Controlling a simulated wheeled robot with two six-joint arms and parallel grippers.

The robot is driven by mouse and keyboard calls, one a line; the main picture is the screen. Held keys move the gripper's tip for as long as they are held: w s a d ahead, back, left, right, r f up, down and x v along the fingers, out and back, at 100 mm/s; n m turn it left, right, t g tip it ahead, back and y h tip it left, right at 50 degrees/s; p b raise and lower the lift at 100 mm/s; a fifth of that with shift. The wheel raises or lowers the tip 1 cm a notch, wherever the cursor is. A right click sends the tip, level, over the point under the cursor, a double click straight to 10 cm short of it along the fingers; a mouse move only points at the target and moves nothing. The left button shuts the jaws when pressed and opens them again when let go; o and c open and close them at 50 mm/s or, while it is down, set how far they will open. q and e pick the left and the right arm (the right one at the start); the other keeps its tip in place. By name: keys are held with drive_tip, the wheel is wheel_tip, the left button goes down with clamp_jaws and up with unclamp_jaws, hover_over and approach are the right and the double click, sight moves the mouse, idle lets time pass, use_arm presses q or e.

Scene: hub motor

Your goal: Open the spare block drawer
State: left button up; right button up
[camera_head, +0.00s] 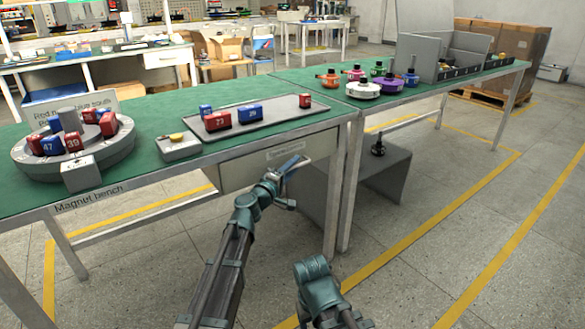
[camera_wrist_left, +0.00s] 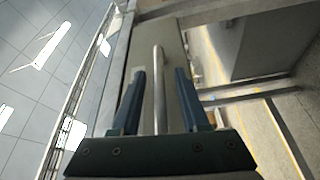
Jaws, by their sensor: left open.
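The drawer (camera_head: 240,174) is a pale grey front with a small label, under the right end of the green-topped magnet bench. It looks shut. Its metal bar handle (camera_wrist_left: 159,75) shows in the left wrist view, running lengthwise between the two dark fingers of my left gripper (camera_wrist_left: 159,90). The fingers are open, one on each side of the bar, with gaps visible. In the head view my left gripper (camera_head: 287,172) is at the drawer front, covering part of the handle. My right arm shows at the bottom, but its gripper is out of frame.
On the bench stand a round holder (camera_head: 75,150) with red and blue blocks and a grey tray (camera_head: 275,118) with several blocks. A second green table (camera_head: 440,90) with colored parts adjoins at right. Floor in front of the drawer is open.

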use_arm(q)
drive_tip(key=shift+c, duration=0.3)
clamp_jaws()
idle(1.1)
